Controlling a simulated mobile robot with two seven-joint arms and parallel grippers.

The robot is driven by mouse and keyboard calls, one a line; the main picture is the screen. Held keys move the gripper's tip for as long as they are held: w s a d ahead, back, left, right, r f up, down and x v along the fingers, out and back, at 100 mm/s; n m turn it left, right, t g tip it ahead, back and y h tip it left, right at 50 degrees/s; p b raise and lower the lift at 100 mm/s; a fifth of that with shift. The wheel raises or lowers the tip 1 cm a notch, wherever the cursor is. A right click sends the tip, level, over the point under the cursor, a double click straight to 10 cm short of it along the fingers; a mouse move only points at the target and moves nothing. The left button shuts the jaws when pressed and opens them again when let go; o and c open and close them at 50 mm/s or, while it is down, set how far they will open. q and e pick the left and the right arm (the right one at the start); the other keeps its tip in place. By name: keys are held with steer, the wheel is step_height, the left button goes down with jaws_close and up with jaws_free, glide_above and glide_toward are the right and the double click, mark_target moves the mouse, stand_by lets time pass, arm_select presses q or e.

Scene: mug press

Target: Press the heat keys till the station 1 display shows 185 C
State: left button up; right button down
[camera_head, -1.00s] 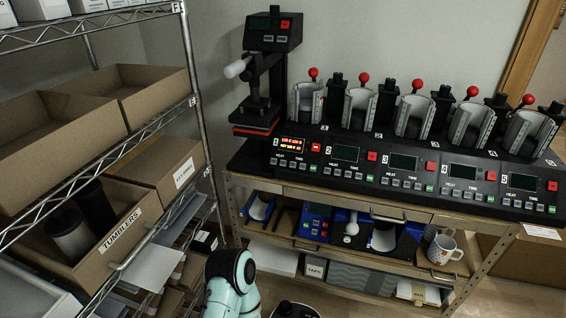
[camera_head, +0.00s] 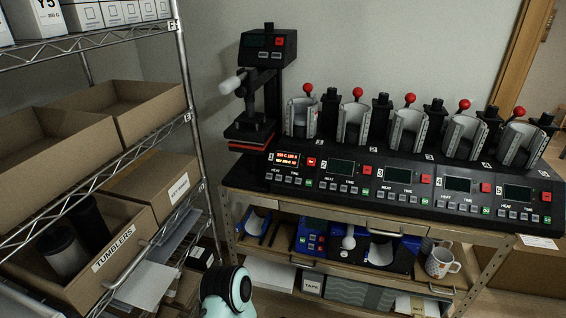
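The mug press (camera_head: 395,190) stands on the workbench with several numbered stations in a row. The displays of the other stations, such as station 2 (camera_head: 341,166), are dark. One of my arm links shows at the bottom edge, left of centre. Neither of my grippers is in view.
A flat press (camera_head: 262,90) stands left of the mug cradles (camera_head: 353,120). A wire shelf with a box marked TUMBLERS (camera_head: 110,250) fills the left side. Below the bench top are a blue device (camera_head: 312,243), a mug (camera_head: 441,262) and boxes.

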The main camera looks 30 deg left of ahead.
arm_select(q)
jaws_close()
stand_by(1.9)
